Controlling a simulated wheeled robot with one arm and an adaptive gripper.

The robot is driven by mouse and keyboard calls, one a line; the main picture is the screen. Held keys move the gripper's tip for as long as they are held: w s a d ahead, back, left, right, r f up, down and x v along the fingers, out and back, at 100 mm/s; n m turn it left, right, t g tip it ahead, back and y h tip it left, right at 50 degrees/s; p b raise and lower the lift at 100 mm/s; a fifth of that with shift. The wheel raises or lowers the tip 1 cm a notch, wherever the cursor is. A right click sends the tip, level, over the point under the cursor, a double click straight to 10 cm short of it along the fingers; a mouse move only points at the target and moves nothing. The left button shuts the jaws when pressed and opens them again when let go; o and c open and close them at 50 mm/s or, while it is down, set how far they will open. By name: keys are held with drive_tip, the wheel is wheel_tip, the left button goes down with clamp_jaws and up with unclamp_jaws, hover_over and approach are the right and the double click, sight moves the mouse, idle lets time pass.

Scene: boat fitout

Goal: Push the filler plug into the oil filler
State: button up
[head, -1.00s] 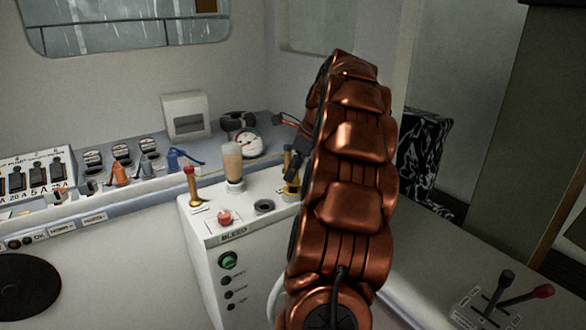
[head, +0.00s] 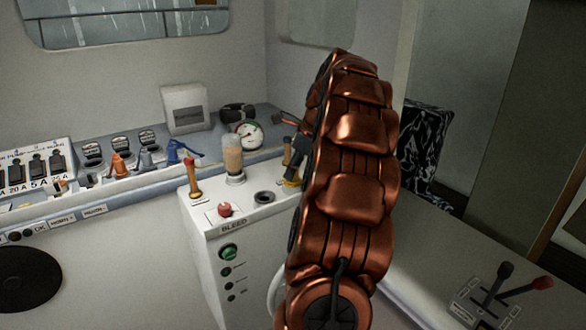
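A dark round ring-shaped opening (head: 264,197), which looks like the oil filler, is on top of the white box marked BLEED (head: 212,228). My copper-coloured arm rises in front of the box's right side. Part of my gripper (head: 291,140) shows at the arm's left edge, above the box's back right; its fingertips are mostly hidden. Just below it is a yellow and black piece (head: 290,181) at the box top. I cannot tell whether this is the filler plug, or whether the gripper touches it.
A red-handled brass fitting (head: 193,178), a clear cup of brownish fluid (head: 233,158) and a red knob (head: 225,209) stand on the box near the opening. A round gauge (head: 249,134) is behind. Lever controls (head: 498,290) are at the lower right.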

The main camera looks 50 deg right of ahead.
drive_tip(key=o, duration=0.5)
drive_tip(key=shift+v, duration=6)
drive_tip(key=shift+w, duration=0.1)
